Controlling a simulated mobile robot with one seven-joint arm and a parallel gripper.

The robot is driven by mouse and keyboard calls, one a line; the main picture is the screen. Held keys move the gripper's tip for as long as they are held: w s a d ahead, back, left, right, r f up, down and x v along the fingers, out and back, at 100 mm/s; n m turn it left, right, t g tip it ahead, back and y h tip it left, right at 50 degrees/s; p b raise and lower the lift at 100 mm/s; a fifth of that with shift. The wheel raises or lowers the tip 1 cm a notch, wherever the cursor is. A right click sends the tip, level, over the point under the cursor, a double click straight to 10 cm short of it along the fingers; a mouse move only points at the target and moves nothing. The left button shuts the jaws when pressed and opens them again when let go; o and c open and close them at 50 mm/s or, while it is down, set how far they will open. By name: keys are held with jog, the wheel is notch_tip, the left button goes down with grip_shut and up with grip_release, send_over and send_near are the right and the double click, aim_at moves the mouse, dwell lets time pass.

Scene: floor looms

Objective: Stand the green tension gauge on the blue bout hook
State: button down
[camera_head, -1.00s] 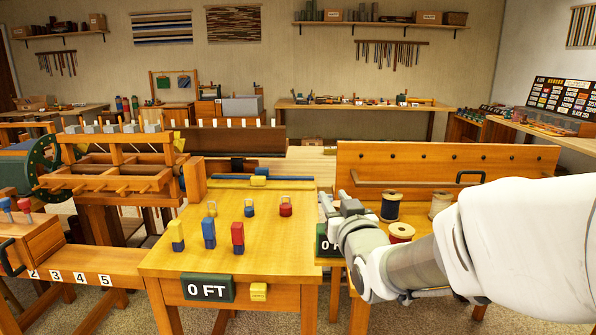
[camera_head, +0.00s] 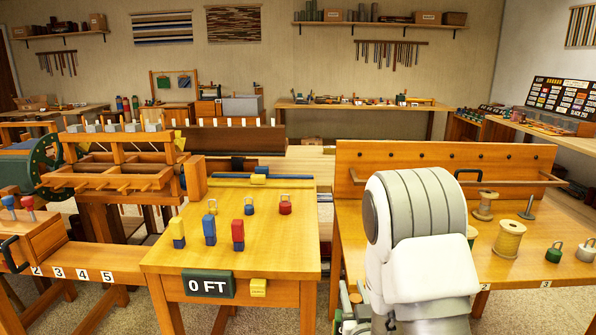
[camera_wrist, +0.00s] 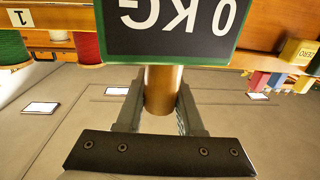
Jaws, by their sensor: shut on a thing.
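The green tension gauge seems to be the green-bordered "0 KG" board (camera_wrist: 168,30), upside down in the wrist view. A brown cylinder (camera_wrist: 160,90) meets its edge. My gripper (camera_wrist: 158,100) has its two fingers shut on that cylinder. In the head view my gripper is mostly hidden low beside my arm, with a bit of green (camera_head: 338,316) there. On the left table stand a blue block (camera_head: 209,230) and a small blue piece with a loop (camera_head: 249,207); I cannot tell which is the blue bout hook. My gripper is apart from both.
The right table (camera_head: 535,268) holds spools (camera_head: 509,240) and looped weights (camera_head: 555,252). A narrow gap separates the tables.

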jog(key=shift+h, duration=0.3)
jog(key=f, duration=0.2)
jog(key=d+f, duration=0.1)
jog(key=f, duration=0.4)
jog(key=shift+s+d+f, duration=0.15)
jog(key=shift+d+f, duration=0.05)
jog(key=shift+d, duration=0.05)
notch_tip(320, 180, up, 19)
jog(key=p, duration=1.8)
jog(key=shift+f, duration=0.15)
jog(key=shift+d, duration=0.15)
